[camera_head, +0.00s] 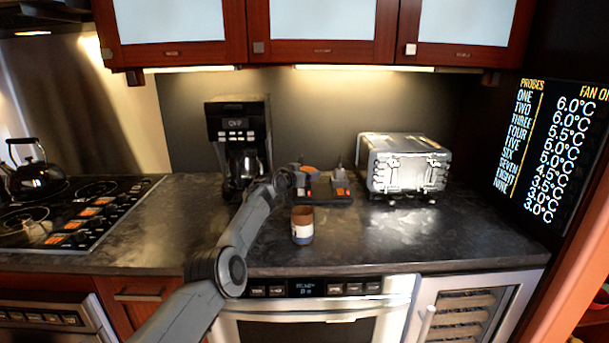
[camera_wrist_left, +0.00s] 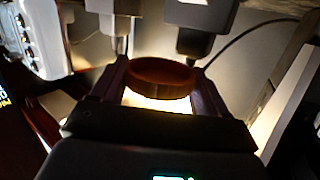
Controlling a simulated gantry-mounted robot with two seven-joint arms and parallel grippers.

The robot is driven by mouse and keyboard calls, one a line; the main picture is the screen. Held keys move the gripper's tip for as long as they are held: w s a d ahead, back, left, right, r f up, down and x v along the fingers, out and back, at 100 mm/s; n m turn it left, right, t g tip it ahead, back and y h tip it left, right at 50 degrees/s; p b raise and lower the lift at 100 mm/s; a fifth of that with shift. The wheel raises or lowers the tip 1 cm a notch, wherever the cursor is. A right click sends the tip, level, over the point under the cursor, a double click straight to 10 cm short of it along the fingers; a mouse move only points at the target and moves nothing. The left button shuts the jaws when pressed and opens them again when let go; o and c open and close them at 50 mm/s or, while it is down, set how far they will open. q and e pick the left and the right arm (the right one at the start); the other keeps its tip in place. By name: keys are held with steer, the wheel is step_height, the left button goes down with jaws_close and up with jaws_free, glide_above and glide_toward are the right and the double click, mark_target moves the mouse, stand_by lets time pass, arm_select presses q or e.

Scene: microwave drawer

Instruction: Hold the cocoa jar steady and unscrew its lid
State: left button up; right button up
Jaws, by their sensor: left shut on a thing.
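The cocoa jar (camera_head: 302,230) stands upright on the dark counter near its front edge, brown with a pale label band. Its top looks like an open rim with brown inside, with no lid on it. My left gripper (camera_head: 306,174) is above and behind the jar in the head view, apart from it. It is shut on a round orange-brown lid (camera_head: 309,169). In the left wrist view the lid (camera_wrist_left: 160,76) sits between the two dark fingers of the left gripper (camera_wrist_left: 160,90). My right gripper is not in view, and nothing is seen holding the jar.
A coffee maker (camera_head: 238,140) stands left of the jar and a silver toaster (camera_head: 404,165) to the right. A dark object with red parts (camera_head: 341,189) lies behind the jar. The counter (camera_head: 400,235) right of the jar is clear. A stove with a kettle (camera_head: 38,175) is far left.

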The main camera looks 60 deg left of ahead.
arm_select(q)
steer(key=shift+f+b, duration=0.3)
steer(key=shift+f, duration=0.3)
steer(key=o, duration=1)
steer(key=shift+r, duration=0.1)
